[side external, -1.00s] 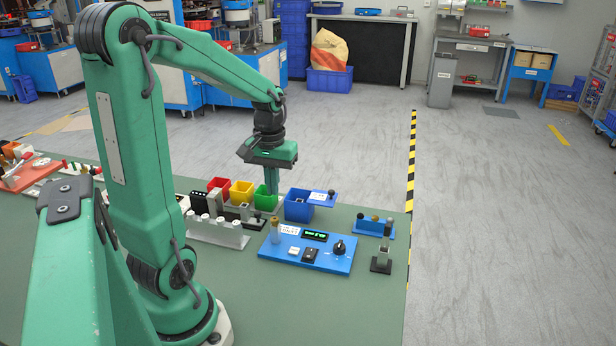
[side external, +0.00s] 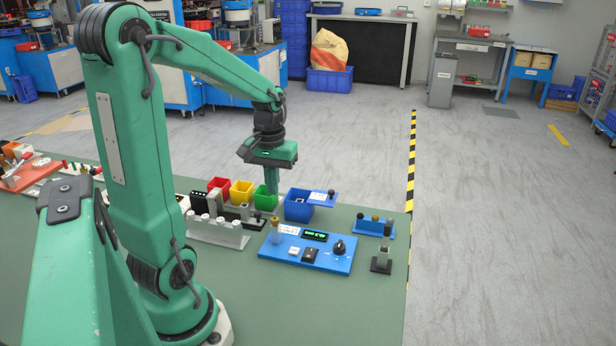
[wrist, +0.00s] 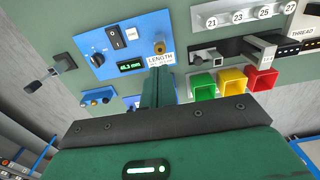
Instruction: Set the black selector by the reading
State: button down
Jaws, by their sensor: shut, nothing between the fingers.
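The black selector (side external: 339,246) is a round knob at the right end of the blue panel (side external: 331,267). In the wrist view the selector (wrist: 97,60) sits at the panel's left. A lit green display (side external: 314,236) is on the panel; in the wrist view the display (wrist: 131,66) seems to read 46.3 mm, in small digits. A brass-coloured piece (side external: 275,229) stands at the panel's other end, near a LENGTH label (wrist: 160,59). My gripper (side external: 272,193) is shut and empty, above the area behind the panel near the green bin, apart from the selector. It also shows in the wrist view (wrist: 158,72).
Red (side external: 219,184), yellow (side external: 241,188), green (side external: 262,200) and blue (side external: 298,210) bins stand behind the panel. A pale rack (side external: 218,236) with numbered round pieces is left of it. A small blue stand (side external: 367,228) and a black lever (side external: 381,261) are right. The front mat is clear.

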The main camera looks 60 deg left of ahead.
aim_at(340, 243)
dwell(0.4)
jog(key=c, duration=1.6)
grip_release()
jog(key=shift+w, duration=0.1)
jog(key=o, duration=0.3)
jog(key=shift+w+d+f, duration=0.15)
jog(key=shift+w+d, duration=0.05)
jog(key=shift+w, duration=0.05)
jog(key=shift+o, duration=1)
jog(key=w+d+f, duration=0.2)
jog(key=w+d, duration=0.1)
jog(key=w, duration=0.1)
jog(key=w+d+f, duration=0.2)
jog(key=w+d, duration=0.1)
jog(key=d, duration=0.1)
jog(key=w+d+f, duration=0.2)
jog(key=w+d, duration=0.1)
jog(key=w, duration=0.1)
jog(key=shift+w+d, duration=0.25)
jog(key=shift+w, duration=0.05)
jog(key=shift+f, duration=3.8)
jog(key=c, duration=1)
